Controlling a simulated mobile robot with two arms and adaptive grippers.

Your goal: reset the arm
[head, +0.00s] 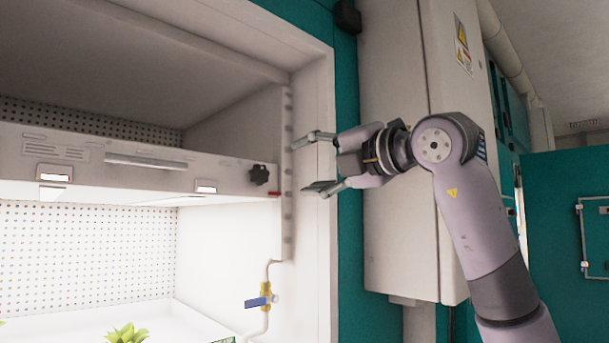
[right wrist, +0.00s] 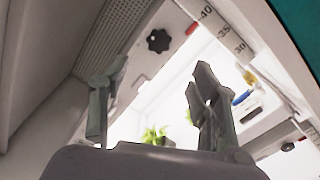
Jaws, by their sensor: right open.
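My right arm (head: 470,225) comes in from the lower right in the head view and is raised. Its right gripper (head: 318,163) points left, level with the chamber's side edge, open and empty. The two fingers are spread apart in the head view. In the right wrist view the fingers of the right gripper (right wrist: 155,100) also stand apart with nothing between them. The left gripper does not show in either view.
The growth chamber (head: 325,250) stands open at left. Its lamp shelf (head: 100,165) carries a black knob (head: 259,175). A blue-handled valve (head: 258,302) and a green plant (head: 127,334) are below. A white cabinet (head: 395,220) stands behind my right arm.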

